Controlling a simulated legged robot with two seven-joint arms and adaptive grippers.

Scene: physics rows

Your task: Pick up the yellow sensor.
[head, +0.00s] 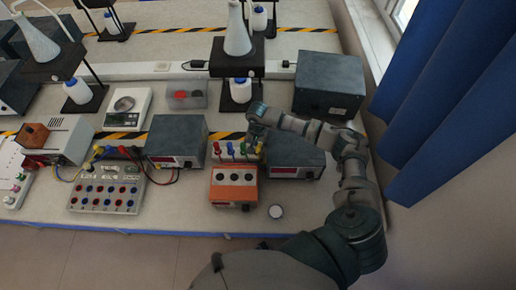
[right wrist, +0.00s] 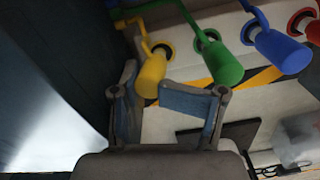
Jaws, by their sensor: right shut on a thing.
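The yellow sensor (right wrist: 152,76) is a small cylinder on a thin bent yellow stem, at the right end of a row of coloured sensors in the head view (head: 258,149). My right gripper (right wrist: 146,92) is shut on the lower end of its yellow body in the right wrist view. In the head view my right gripper (head: 256,128) reaches over the row from the right and partly hides the yellow sensor. The stem still leads to its round socket. My left gripper is not in view.
Green (right wrist: 222,62) and blue (right wrist: 282,50) sensors hang close beside the yellow one. Dark meter boxes (head: 176,140) and (head: 296,157) flank the row, with an orange box (head: 234,186) in front. A stand (head: 237,95) with a flask rises behind.

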